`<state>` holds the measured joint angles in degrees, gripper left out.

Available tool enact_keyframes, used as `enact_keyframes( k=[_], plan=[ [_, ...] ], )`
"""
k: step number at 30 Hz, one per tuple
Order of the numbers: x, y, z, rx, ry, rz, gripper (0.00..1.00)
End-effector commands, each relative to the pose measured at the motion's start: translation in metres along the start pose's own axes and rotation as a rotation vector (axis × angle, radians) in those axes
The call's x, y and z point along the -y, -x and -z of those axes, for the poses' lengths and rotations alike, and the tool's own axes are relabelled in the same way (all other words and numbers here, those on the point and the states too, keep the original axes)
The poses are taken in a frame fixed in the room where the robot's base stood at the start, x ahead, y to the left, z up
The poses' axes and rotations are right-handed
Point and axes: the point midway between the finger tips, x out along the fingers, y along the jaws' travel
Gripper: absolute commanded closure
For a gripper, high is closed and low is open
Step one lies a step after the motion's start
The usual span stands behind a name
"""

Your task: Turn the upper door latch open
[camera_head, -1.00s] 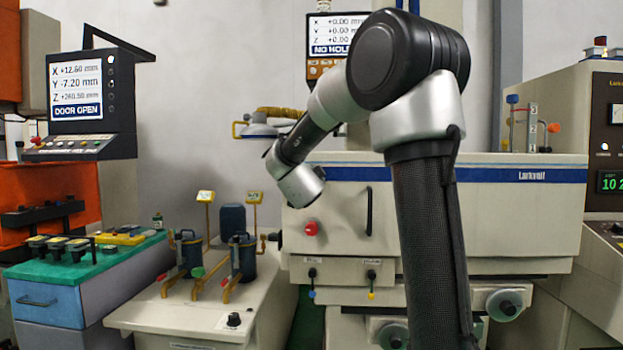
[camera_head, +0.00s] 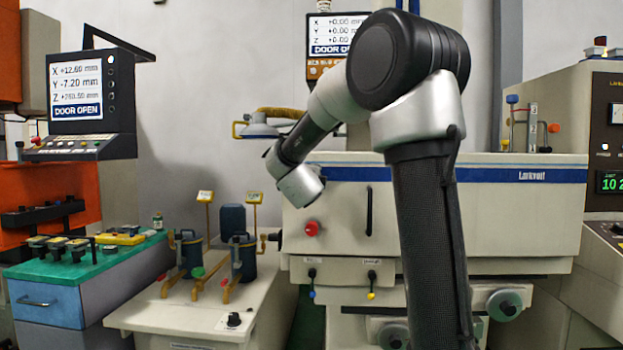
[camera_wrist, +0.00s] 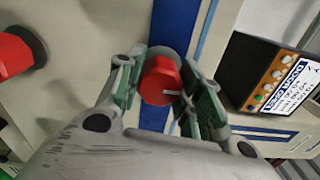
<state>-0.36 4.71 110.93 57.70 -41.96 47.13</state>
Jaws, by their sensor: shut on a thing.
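The upper door latch, a red knob (camera_wrist: 157,78) on a grey round base, sits on the cream machine front by a blue stripe in the wrist view. My gripper (camera_wrist: 163,88) has its green-padded fingers closed on either side of the knob. In the head view my wrist covers this latch and the fingers are hidden. A second red knob (camera_head: 312,229) is lower on the machine door (camera_head: 340,215). A red knob also shows at the left of the wrist view (camera_wrist: 14,54).
A dark vertical handle (camera_head: 369,211) is right of the lower red knob. A hanging display (camera_head: 335,35) reads DOOR OPEN. A cart with pumps (camera_head: 235,260) stands left of the machine. A control screen (camera_head: 76,92) hangs at the upper left.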

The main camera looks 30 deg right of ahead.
Motion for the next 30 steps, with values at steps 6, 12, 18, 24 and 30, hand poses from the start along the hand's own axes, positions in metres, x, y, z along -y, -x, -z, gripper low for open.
enact_keyframes(
  k=[6,12,18,24,30],
  plan=[
    [-0.0011,0.0001,0.0001,0.0,-0.045,-0.002,0.88],
    [-0.0011,0.0001,0.0,0.0,-0.056,-0.002,0.88],
    [-0.0012,0.0001,0.0,0.0,-0.055,-0.002,0.88],
    [-0.0009,0.0001,-0.0001,0.0,-0.055,-0.002,0.42],
    [-0.0005,0.0,0.0,0.0,-0.054,-0.001,0.42]
  ],
)
